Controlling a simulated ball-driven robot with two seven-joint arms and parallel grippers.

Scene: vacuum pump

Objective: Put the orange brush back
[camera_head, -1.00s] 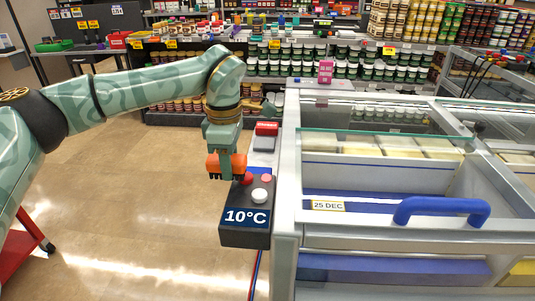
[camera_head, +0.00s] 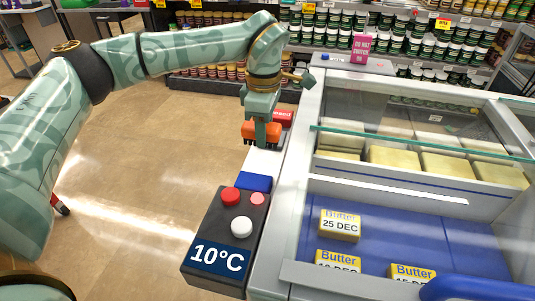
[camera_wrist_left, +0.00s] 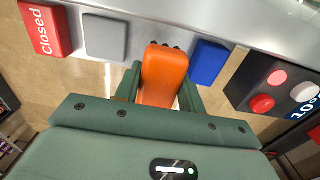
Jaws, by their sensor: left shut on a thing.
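The orange brush (camera_head: 262,129) is in my left gripper (camera_head: 263,119), dark bristles pointing down, in the head view. In the left wrist view the brush (camera_wrist_left: 164,76) lies between the gripper's two fingers (camera_wrist_left: 160,96), which are shut on it. It appears at the narrow pale ledge (camera_head: 262,160) along the freezer's side, between a grey block (camera_wrist_left: 105,38) and a blue block (camera_wrist_left: 208,62). I cannot tell whether it touches the ledge. My right gripper is out of view.
A dark control box (camera_head: 226,232) reading 10°C, with red, pink and white buttons, is nearer along the ledge. A red "Closed" block (camera_wrist_left: 46,30) is at its far end. The freezer (camera_head: 360,185) with butter packs fills the right. Open floor (camera_head: 140,170) lies left.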

